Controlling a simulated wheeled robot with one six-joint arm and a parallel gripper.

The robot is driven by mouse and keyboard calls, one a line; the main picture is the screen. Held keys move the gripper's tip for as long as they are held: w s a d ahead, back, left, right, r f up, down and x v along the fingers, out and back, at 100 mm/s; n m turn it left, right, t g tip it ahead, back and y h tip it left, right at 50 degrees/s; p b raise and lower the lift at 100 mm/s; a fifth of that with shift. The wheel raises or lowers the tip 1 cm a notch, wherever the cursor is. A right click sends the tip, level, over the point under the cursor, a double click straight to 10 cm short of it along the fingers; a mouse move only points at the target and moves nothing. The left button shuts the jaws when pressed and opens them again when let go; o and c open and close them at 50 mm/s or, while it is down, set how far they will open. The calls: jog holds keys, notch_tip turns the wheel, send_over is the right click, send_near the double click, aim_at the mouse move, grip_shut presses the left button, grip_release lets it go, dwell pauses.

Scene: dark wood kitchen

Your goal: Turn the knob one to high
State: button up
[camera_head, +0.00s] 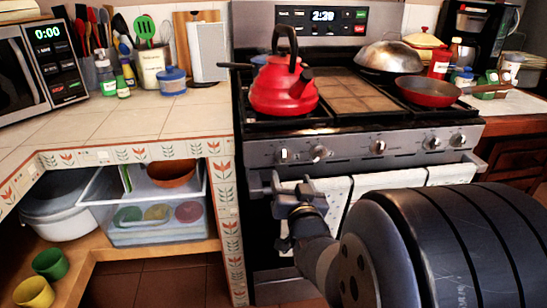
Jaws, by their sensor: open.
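The stove's front panel (350,148) carries a row of several silver knobs. The leftmost knob (282,155) is at the panel's left end, and a second knob (320,153) is just right of it. No label tells which is knob one, and the dial settings are too small to read. My gripper (290,185) is open and empty. In the picture it shows just below the two left knobs, in front of the oven door handle and towels. It appears apart from the knobs. My dark arm hides the lower right of the oven.
A red kettle (283,88) stands on the left burners, and a red pan (428,92) on the right. White towels (390,181) hang from the oven handle. The tiled counter (120,125) and an open shelf with a clear bin (150,230) lie to the left.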

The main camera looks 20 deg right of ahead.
aim_at(285, 160)
jog(key=x, duration=0.8)
jog(key=shift+w+d, duration=0.1)
jog(key=shift+w, duration=0.3)
jog(key=shift+f, duration=0.1)
jog(key=shift+b, duration=0.3)
jog(key=c, duration=1)
jog(key=shift+b, duration=0.35)
jog(key=n+b, duration=0.3)
jog(key=shift+f+n, duration=0.2)
jog(key=shift+n, duration=0.2)
jog(key=shift+s+d+r+n+b, duration=0.1)
jog(key=shift+r+n+b, duration=0.05)
jog(key=shift+n+b, duration=2.3)
